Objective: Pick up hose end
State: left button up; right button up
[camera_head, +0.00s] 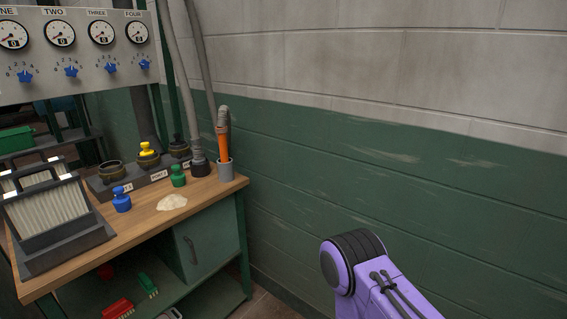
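A grey hose (205,75) comes down along the wall to the bench's back right corner. There an orange grip (224,143), likely the hose end, stands upright with its lower end in a grey cup (225,170). A curved grey piece is at its top. A second grey hose (181,75) runs down beside it to a dark fitting (200,168) on the bench. A purple link of my arm shows at the lower right, away from the bench. Neither gripper is in view.
The wooden bench (118,244) holds a filter frame (55,215), a blue knob (121,199), a green knob (178,176), a pale powder pile (172,203) and a dark rack with a yellow knob (147,149). A gauge panel (80,50) hangs above. A wall closes the right side.

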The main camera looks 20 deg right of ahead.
aim_at(198, 158)
jog(key=z, duration=0.4)
jog(key=k, duration=0.65)
jog(key=z, duration=0.35)
jog(key=i, duration=1.2)
jog(key=u, duration=0.55)
